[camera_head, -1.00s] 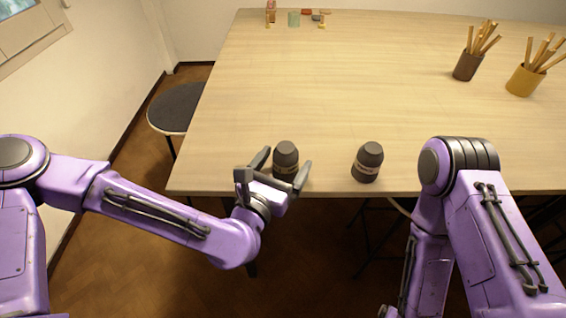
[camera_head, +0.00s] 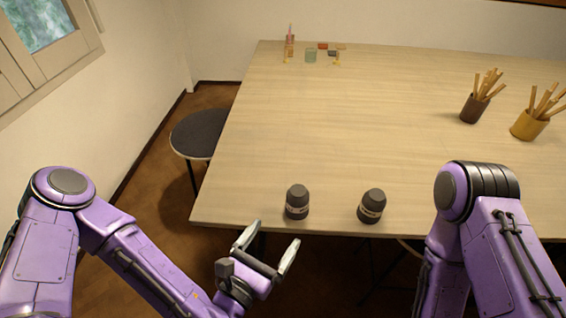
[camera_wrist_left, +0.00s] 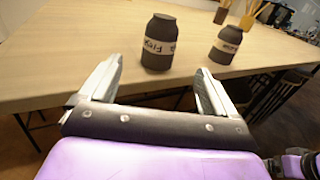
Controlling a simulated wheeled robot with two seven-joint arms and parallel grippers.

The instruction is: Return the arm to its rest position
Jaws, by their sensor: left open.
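My left gripper (camera_head: 267,245) is open and empty, just off the table's front edge and below the left dark jar in the head view. It also shows in the left wrist view (camera_wrist_left: 157,85), fingers apart. The left dark jar (camera_head: 297,203) stands upright near the front edge of the table, apart from the fingers. In the left wrist view this jar (camera_wrist_left: 159,42) stands beyond the fingertips, its pale label facing me. My right arm comes in at the right of the head view; its gripper is out of frame.
A second dark jar (camera_head: 372,206) stands upright to the right. The wooden table (camera_head: 370,130) is mostly bare. A brown cup (camera_head: 474,109) and a yellow cup (camera_head: 528,125) hold sticks. A dark stool (camera_head: 197,134) is left of the table.

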